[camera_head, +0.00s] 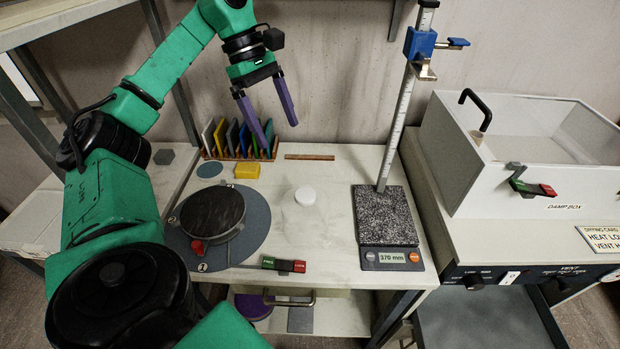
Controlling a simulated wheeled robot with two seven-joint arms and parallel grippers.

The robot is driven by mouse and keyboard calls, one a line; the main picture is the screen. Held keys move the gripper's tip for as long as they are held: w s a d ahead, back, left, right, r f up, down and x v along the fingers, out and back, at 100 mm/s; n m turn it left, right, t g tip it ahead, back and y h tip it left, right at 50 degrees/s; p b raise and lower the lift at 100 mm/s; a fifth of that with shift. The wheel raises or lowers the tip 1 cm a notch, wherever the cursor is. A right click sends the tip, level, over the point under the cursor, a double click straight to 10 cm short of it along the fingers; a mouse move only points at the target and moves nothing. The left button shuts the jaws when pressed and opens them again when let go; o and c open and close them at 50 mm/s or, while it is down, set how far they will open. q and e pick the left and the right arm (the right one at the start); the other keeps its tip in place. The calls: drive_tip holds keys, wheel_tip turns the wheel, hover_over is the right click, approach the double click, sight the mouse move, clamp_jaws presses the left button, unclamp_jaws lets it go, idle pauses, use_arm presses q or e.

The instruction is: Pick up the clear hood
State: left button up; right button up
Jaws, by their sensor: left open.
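I cannot pick out a separate clear hood for sure. The closest match is the see-through top of the white damp box (476,190) at the right, with a black curved handle (476,106) at its left end. My right gripper is not in view.
A height gauge (389,217) with an upright post stands between the bench's middle and the damp box.

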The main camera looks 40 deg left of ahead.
use_arm(q)
wheel_tip(320, 180, down, 3)
drive_tip(key=b, duration=0.9)
approach(305, 194)
drive_tip(key=x, duration=0.3)
drive_tip(key=shift+a+f, duration=0.1)
drive_tip(key=shift+a, duration=0.2)
drive_tip(key=shift+d+f, duration=0.4)
drive_tip(key=shift+f, duration=0.1)
drive_tip(key=shift+x, duration=2.35)
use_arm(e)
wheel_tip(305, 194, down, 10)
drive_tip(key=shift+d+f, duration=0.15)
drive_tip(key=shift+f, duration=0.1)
use_arm(q)
drive_tip(key=shift+d+r, duration=0.1)
clamp_jaws()
